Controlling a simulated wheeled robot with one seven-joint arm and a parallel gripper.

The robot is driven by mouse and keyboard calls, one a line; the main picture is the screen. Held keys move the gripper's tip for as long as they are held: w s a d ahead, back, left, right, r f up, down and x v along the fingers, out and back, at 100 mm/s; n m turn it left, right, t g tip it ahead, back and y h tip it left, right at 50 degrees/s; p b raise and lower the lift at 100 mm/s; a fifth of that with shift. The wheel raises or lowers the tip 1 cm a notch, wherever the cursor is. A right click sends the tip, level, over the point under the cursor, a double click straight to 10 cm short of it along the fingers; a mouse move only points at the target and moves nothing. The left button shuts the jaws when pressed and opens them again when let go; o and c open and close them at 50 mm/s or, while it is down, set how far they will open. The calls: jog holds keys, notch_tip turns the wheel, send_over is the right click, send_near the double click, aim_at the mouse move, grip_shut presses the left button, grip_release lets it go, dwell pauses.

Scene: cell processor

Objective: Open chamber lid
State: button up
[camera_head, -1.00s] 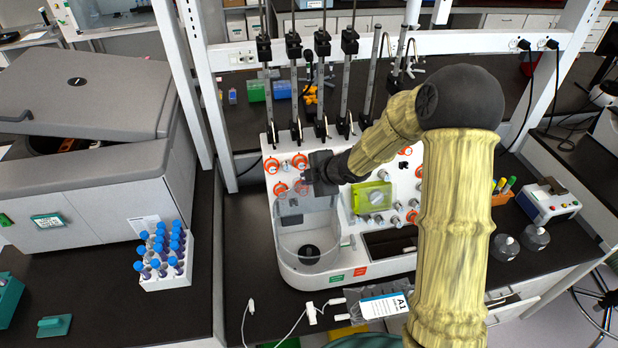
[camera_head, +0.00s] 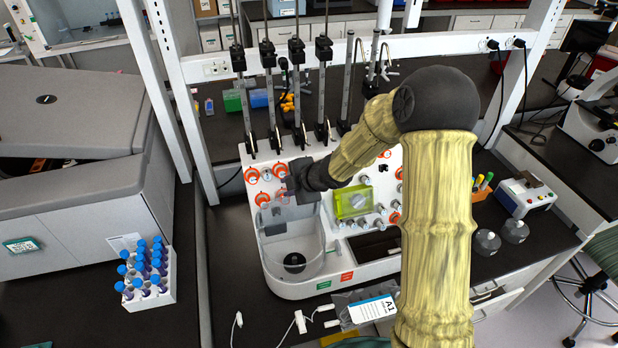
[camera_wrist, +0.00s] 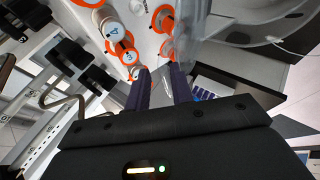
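The white cell processor (camera_head: 341,273) stands on the dark bench with a round clear-walled chamber (camera_head: 309,257) at its front left. A clear chamber lid (camera_head: 276,218) appears raised at the chamber's rear; its exact tilt is hard to see. My gripper (camera_head: 287,184) is just above this lid, close to the orange-ringed knobs. In the wrist view my gripper (camera_wrist: 161,85) shows two dark fingers with a gap between them and a translucent surface showing in it. A clear curved edge passes close by the right finger; I cannot tell whether it touches.
Orange-ringed knobs (camera_head: 252,175) and a green-framed unit (camera_head: 352,202) crowd the panel near my gripper. Vertical rods (camera_head: 268,95) stand behind. A rack of blue-capped tubes (camera_head: 161,294) sits at left, and a labelled bag (camera_head: 371,309) lies in front.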

jog(key=shift+s+d+r, duration=0.15)
jog(key=shift+s+d, duration=0.1)
jog(key=shift+d, duration=0.25)
jog(key=p+v, duration=0.4)
jog(key=v, duration=1.2)
jog(key=shift+a+r, duration=0.15)
jog(key=shift+r, duration=0.1)
jog(key=s+d+f+m+h+b, duration=0.55)
jog(key=d+f+m+b, duration=0.2)
jog(key=m, duration=0.55)
jog(key=s+f+m+g+b, duration=0.3)
jog(key=s+f+m, duration=0.3)
jog(key=s+m, duration=0.3)
jog(key=shift+s+a+f+g+h+b, duration=0.35)
jog(key=shift+s+g+h+b, duration=0.1)
jog(key=shift+s+b, duration=0.3)
